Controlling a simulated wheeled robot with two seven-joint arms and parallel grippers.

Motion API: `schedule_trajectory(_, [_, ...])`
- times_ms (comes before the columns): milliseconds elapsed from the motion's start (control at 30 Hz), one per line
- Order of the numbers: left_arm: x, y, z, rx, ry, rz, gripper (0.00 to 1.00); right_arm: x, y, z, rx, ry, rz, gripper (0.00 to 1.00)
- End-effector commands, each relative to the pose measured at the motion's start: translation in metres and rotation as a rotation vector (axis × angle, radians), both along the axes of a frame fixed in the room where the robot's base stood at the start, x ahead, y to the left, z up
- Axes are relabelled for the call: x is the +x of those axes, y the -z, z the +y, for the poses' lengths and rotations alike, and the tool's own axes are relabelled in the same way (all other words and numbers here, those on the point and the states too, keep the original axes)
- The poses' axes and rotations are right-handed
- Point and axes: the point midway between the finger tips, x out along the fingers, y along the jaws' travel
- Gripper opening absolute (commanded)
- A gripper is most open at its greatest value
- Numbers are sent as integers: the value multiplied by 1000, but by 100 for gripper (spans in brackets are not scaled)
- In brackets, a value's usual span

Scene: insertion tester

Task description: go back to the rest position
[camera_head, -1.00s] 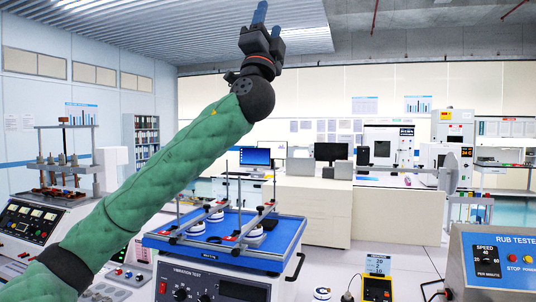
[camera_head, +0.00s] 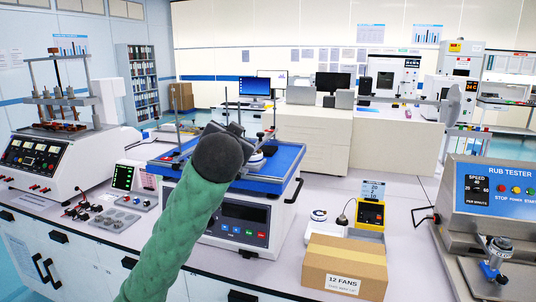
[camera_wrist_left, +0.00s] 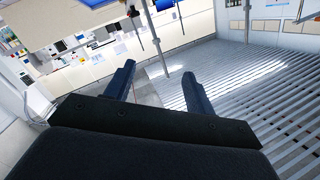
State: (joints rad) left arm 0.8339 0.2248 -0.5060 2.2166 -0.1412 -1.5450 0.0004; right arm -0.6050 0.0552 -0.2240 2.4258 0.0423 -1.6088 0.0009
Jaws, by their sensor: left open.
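My left arm (camera_head: 180,240) in its green sleeve rises from the bottom of the head view. Its dark rounded wrist joint hides most of my left gripper (camera_head: 228,130), which shows only in part beyond it, in front of the blue-topped vibration tester. In the left wrist view my left gripper (camera_wrist_left: 160,82) has its two fingers apart with nothing between them. The wrist view shows the room tilted, with the slatted ceiling (camera_wrist_left: 250,100) on the right. My right gripper is not in view.
The vibration tester's blue table (camera_head: 285,160) stands just past my left arm. A cardboard box (camera_head: 345,265), a yellow meter (camera_head: 370,213) and the rub tester (camera_head: 495,200) are to the right. A white-and-black machine (camera_head: 60,155) with a metal frame stands at left.

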Motion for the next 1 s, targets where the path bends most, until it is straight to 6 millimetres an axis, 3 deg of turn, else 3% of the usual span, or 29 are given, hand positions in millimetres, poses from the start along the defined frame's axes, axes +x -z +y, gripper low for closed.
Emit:
schedule_trajectory(33, [-5,23,1,-18,11,45,55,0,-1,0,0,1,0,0])
schedule_trajectory(300, [-33,121,9,-103,59,242,55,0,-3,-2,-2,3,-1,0])
schedule_trajectory(667, [-83,236,20,-211,91,439,55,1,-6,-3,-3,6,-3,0])
schedule_trajectory(1000, [-142,339,37,-293,56,618,55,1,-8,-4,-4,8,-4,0])
